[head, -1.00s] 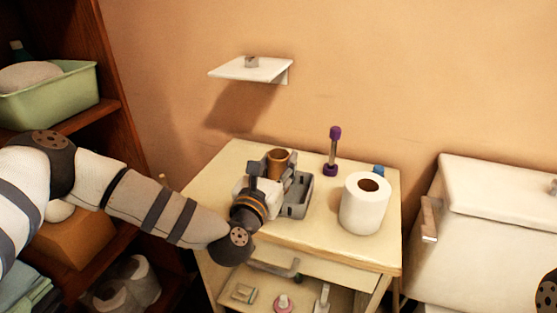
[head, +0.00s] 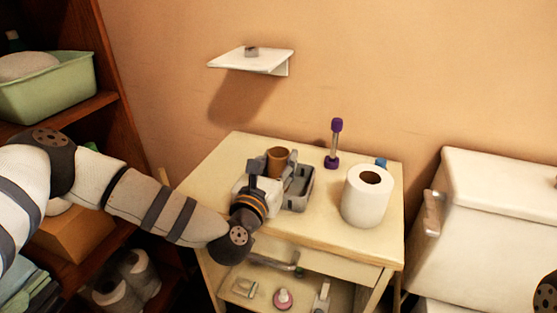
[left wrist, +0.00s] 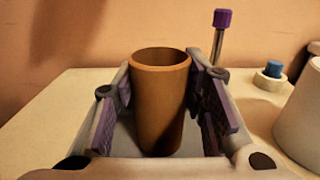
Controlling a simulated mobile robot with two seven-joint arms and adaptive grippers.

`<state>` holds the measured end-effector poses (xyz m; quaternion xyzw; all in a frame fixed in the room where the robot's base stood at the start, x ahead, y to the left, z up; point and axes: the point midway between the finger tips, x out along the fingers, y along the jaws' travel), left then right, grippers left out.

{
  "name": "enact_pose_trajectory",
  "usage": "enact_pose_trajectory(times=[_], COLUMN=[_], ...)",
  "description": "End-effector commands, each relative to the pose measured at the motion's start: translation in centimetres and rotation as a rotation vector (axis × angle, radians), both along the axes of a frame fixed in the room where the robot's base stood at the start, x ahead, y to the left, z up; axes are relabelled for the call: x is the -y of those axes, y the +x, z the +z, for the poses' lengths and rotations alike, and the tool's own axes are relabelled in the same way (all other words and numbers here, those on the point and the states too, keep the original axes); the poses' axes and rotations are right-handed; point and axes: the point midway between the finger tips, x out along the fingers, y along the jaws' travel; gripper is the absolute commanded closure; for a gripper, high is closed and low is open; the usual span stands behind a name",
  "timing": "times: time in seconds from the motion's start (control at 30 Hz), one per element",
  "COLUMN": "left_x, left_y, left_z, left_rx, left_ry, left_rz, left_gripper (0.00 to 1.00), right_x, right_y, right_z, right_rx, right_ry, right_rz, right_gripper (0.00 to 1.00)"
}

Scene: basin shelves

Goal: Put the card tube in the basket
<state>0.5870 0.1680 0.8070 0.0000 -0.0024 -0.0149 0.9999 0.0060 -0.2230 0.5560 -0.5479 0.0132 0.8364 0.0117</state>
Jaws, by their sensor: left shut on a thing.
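The card tube (head: 277,160) is a brown, open-topped cylinder standing upright over the cream cabinet top. My left gripper (head: 275,173) is shut on it, with one finger on each side. In the left wrist view the tube (left wrist: 161,105) is upright between the purple finger pads. The tube's lower end is partly hidden in the head view, and I cannot tell whether it touches the surface below. A green basket (head: 50,97) with a pale rounded thing in it stands on the wooden shelf at the left. My right gripper is out of view.
A white paper roll (head: 366,200), a purple-capped stand (head: 334,145) and a blue-topped item (head: 380,163) are on the cabinet (head: 225,158). A small white wall shelf (head: 252,62) hangs above. A toilet (head: 480,220) is at the right.

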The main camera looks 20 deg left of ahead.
Motion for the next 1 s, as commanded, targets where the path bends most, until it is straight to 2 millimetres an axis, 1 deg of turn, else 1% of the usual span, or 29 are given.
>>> enact_pose_trajectory(times=[0.33,0.37,0.4,0.43,0.77,0.87,1.0], left_x=[0.0,0.0,0.0,0.0,0.0,0.0,-0.2], left_y=[0.0,0.0,0.0,0.0,-0.2,-1.8,-5.6], left_z=[-0.8,-0.6,-0.6,-0.6,-0.6,-0.7,-0.8], left_rx=[0.0,0.001,0.001,0.001,0.001,-0.001,-0.004], left_ry=[0.0,0.0,0.0,0.0,0.0,-0.001,-0.002], left_rz=[0.0,0.0,0.0,0.0,0.0,-0.002,-0.001], left_gripper=[0.72,0.55,0.46,0.39,0.38,0.38,0.38], right_x=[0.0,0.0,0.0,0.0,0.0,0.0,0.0], right_y=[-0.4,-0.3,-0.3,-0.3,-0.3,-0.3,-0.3], right_z=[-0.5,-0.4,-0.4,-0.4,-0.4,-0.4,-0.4], right_rx=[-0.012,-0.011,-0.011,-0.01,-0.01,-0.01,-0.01], right_ry=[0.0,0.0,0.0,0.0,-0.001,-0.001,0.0], right_rz=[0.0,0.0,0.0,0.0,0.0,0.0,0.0], right_gripper=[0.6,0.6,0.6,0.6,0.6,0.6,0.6])
